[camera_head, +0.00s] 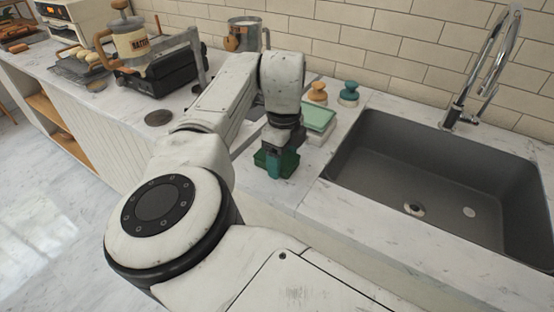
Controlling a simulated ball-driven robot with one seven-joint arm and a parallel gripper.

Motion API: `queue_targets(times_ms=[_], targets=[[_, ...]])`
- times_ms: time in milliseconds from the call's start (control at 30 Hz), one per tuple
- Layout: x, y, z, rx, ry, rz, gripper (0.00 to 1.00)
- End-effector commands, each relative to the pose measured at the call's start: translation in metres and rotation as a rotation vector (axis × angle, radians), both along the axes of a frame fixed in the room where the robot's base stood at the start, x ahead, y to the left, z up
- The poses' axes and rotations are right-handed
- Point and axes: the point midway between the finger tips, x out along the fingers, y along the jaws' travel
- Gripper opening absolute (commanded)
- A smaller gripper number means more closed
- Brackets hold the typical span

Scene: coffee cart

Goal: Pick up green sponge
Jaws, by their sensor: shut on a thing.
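My gripper (279,158) points down over the strip of counter left of the sink. It is shut on the green sponge (262,159), a dark green block whose edges show on either side of the fingers. The sponge is at or just above the counter; I cannot tell whether it touches. My white arm comes up from the bottom of the picture and partly hides the counter behind it.
A grey sink (365,165) with a chrome faucet (480,75) is on the right. Behind my gripper are a pale green block (319,116), an orange-topped brush (317,93) and a dark green-topped brush (348,94). A metal pitcher (250,33) and a French press (130,40) stand farther back.

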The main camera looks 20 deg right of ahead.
Motion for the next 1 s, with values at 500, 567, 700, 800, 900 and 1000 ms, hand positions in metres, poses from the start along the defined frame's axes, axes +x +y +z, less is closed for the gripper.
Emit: queue_targets(times_ms=[500, 567, 700, 800, 900, 1000], targets=[[0.001, -0.001, 0.031, -0.003, -0.003, 0.000, 0.41], [-0.009, -0.001, 0.043, -0.003, -0.002, -0.004, 0.41], [-0.036, -0.003, 0.074, -0.001, -0.005, -0.004, 0.41], [-0.055, -0.005, 0.094, -0.001, -0.004, -0.005, 0.41], [-0.079, -0.008, 0.103, 0.000, -0.003, -0.005, 0.41], [-0.100, -0.010, 0.112, -0.002, -0.003, -0.003, 0.41]])
